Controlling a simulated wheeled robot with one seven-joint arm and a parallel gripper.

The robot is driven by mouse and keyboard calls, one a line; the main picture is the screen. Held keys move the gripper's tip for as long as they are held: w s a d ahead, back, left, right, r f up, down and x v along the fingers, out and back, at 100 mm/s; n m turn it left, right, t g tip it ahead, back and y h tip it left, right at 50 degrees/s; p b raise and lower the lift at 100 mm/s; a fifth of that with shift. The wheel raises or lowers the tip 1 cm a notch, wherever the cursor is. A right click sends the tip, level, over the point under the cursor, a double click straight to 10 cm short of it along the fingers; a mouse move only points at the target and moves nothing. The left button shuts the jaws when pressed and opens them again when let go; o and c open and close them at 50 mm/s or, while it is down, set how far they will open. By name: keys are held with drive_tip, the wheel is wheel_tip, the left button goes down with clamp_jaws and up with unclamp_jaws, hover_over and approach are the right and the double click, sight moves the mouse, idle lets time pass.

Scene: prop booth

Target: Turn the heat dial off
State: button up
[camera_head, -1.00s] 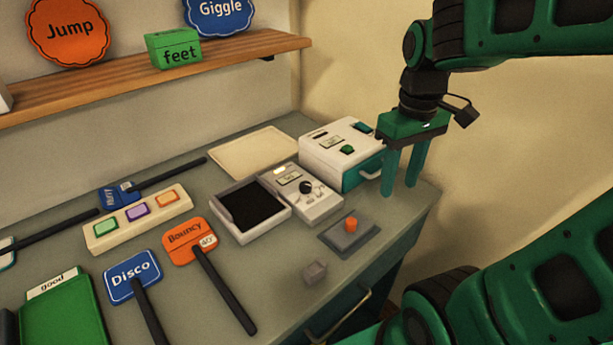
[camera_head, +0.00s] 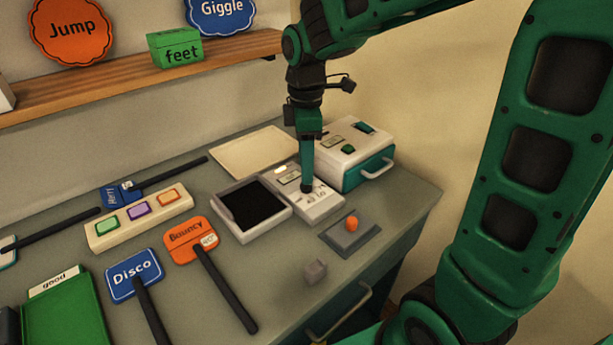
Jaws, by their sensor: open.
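The heat dial is a small black knob (camera_head: 307,188) on a light grey control panel (camera_head: 323,207) with a lit indicator, on the desk right of a dark square plate. My gripper (camera_head: 307,184) points straight down over the panel, with its fingertips at the dial. The fingers line up one behind the other from this view and cover most of the dial. The gripper is open. I cannot tell whether the fingers touch the dial, nor which way the dial points.
A white and teal box (camera_head: 352,160) with a handle stands close behind the panel on the right. A grey base with an orange button (camera_head: 351,223) sits in front. The dark-plated tray (camera_head: 274,231) adjoins the panel's left. Several paddle signs lie further left.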

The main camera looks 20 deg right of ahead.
sight(306, 187)
drive_tip(key=shift+f, duration=2.15)
drive_tip(key=c, duration=0.9)
drive_tip(key=shift+d, duration=0.15)
drive_tip(key=shift+c, duration=0.8)
